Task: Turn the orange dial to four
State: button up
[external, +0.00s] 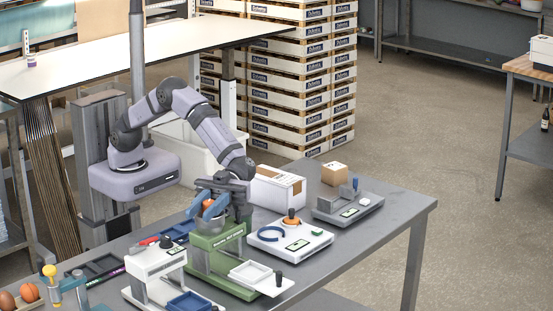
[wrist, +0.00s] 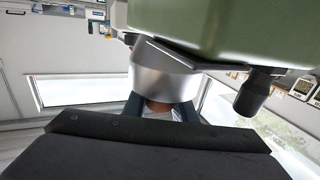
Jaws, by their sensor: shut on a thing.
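My gripper (external: 214,208) is at the top of a green bench unit (external: 222,246), its blue fingers shut around an orange part (external: 207,203). In the wrist view, an orange-brown piece (wrist: 158,105) shows between my fingertips (wrist: 158,110), against a silver cylinder (wrist: 158,76) beside the green body (wrist: 220,28). Most of the orange part is hidden, and no number or pointer on it can be read. Another orange round part (external: 291,220) with a dark top sits on the white unit to the right, apart from my gripper.
A white unit (external: 155,262) stands close on the left, and a grey unit (external: 350,206) at the right. A white tray (external: 252,273) and a black knob (external: 278,279) are in front. A white carton (external: 277,187) stands behind. The table's right end (external: 405,212) is clear.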

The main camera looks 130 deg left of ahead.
jog(key=shift+s+m+g+h+b, duration=0.15)
jog(key=shift+m+g+h+b, duration=0.6)
jog(key=shift+b, duration=3.3)
jog(key=shift+m+g+y+b, duration=0.25)
jog(key=shift+g+b, duration=0.25)
jog(key=shift+g, duration=0.05)
jog(key=shift+s+d+r+m+g+b, duration=0.15)
jog(key=shift+m+g+b, duration=0.2)
jog(key=shift+g, duration=0.25)
jog(key=shift+s+r+m+g+p, duration=0.15)
jog(key=shift+m+g+p, duration=0.2)
jog(key=shift+g+p, duration=0.2)
jog(key=shift+s+r+m+g+p, duration=0.15)
jog(key=shift+m+g+p, duration=0.2)
jog(key=shift+g, duration=0.2)
jog(key=shift+s+f+m+g+p, duration=0.15)
jog(key=shift+m+g+p, duration=0.1)
jog(key=shift+g+p, duration=0.25)
jog(key=shift+f, duration=0.1)
jog(key=o, duration=1)
jog(key=shift+f, duration=0.1)
jog(key=shift+o, duration=0.2)
